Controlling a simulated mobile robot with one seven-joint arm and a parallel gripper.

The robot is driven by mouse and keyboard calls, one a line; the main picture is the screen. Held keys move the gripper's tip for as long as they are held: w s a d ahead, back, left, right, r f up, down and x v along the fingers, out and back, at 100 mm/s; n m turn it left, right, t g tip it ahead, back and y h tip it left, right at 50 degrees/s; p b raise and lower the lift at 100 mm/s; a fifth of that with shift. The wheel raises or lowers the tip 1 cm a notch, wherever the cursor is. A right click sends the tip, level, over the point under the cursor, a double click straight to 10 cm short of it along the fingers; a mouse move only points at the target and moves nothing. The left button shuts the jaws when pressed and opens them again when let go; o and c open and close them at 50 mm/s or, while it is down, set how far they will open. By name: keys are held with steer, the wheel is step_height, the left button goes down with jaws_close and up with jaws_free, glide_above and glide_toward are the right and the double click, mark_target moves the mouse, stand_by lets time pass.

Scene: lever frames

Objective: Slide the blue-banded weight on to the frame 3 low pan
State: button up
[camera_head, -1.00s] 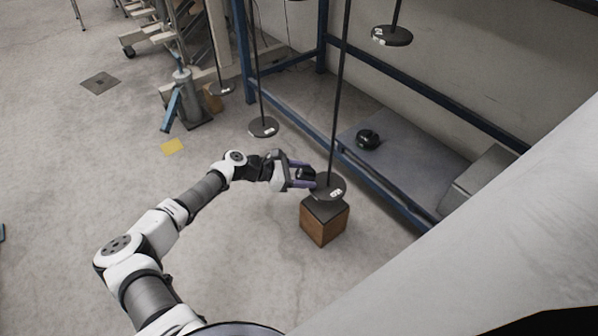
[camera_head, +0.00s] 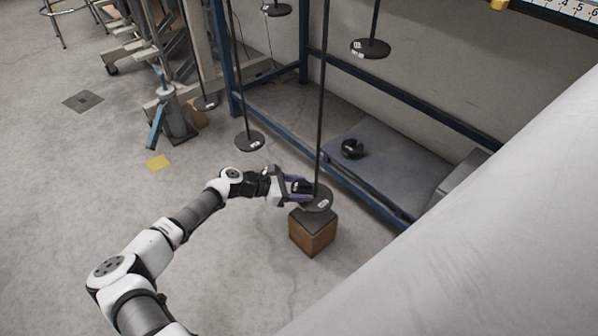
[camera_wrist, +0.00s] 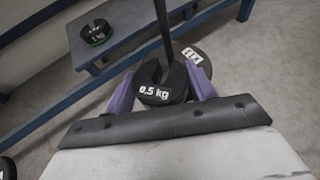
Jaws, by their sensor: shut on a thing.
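My gripper (camera_head: 300,190) is shut on a dark slotted weight marked 0.5 kg (camera_wrist: 163,84), with a purple finger on each side. No blue band shows on its visible face. Right by it is a round dark pan (camera_head: 322,204) with a white label, hung on a long thin rod (camera_head: 323,90). The pan also shows in the wrist view (camera_wrist: 203,62), partly hidden behind the weight. The weight is at the rod, over or beside the pan's near edge. I cannot tell whether the rod is inside the slot or whether the weight touches the pan.
A wooden block (camera_head: 312,236) stands under the pan. Another weight (camera_head: 352,149), green-banded in the wrist view (camera_wrist: 96,33), lies on a grey shelf (camera_head: 395,170) behind a blue rail. Other hanging pans are at the left (camera_head: 249,141) and upper right (camera_head: 370,48).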

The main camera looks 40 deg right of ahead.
mark_target(309, 192)
steer(key=shift+s+d+r, duration=0.1)
steer(key=shift+s+d, duration=0.2)
steer(key=shift+s+d+p, duration=0.3)
steer(key=shift+s+d, duration=0.2)
steer(key=shift+s+d, duration=0.65)
steer(key=shift+s, duration=0.05)
stand_by(0.8)
steer(key=shift+f+b, duration=0.35)
steer(key=shift+f, duration=0.15)
stand_by(0.5)
steer(key=o, duration=1.2)
steer(key=shift+a, duration=0.1)
steer(key=shift+v, duration=3.45)
